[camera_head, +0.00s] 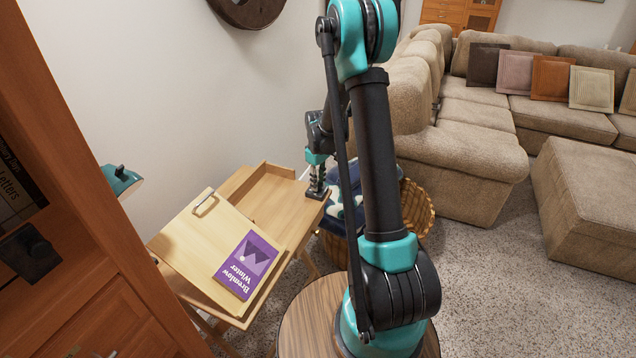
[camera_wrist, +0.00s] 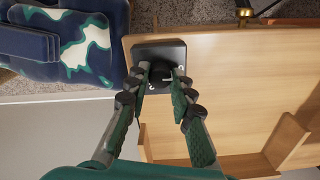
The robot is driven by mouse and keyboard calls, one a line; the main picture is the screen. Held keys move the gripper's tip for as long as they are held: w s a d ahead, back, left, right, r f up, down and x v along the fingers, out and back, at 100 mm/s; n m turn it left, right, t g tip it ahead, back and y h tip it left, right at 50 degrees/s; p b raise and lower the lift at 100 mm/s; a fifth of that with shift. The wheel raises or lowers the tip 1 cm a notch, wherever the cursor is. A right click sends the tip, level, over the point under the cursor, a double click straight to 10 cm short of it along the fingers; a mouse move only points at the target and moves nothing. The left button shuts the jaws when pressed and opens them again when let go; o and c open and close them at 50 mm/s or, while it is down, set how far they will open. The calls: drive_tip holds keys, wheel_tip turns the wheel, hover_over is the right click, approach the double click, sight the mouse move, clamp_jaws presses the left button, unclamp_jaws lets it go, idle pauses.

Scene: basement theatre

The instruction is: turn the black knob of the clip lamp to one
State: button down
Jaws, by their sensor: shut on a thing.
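My gripper (camera_wrist: 161,80) points down at a black square base (camera_wrist: 152,50) at the corner of the wooden desk in the wrist view. Its fingers are on either side of a small dark knob (camera_wrist: 158,76) on that base and closed on it. Pale marks show around the knob but are too small to read. In the head view my gripper (camera_head: 317,191) stands over the desk's right corner and hides the knob. A teal lamp shade (camera_head: 121,178) shows at the left, partly hidden behind the wooden cabinet; its link to the base is not visible.
The desk (camera_head: 262,190) has a tilted board (camera_head: 188,240) with a purple book (camera_head: 247,265). A blue patterned bag (camera_wrist: 75,45) is beside the desk corner, with a wicker basket (camera_head: 416,212). The cabinet (camera_head: 95,235) fills the left. Sofas stand right.

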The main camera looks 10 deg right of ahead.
drive_tip(key=m, duration=1.1)
idle(0.3)
drive_tip(key=shift+m, duration=0.4)
drive_tip(key=c, duration=1.3)
unclamp_jaws()
wheel_tip(320, 180, up, 12)
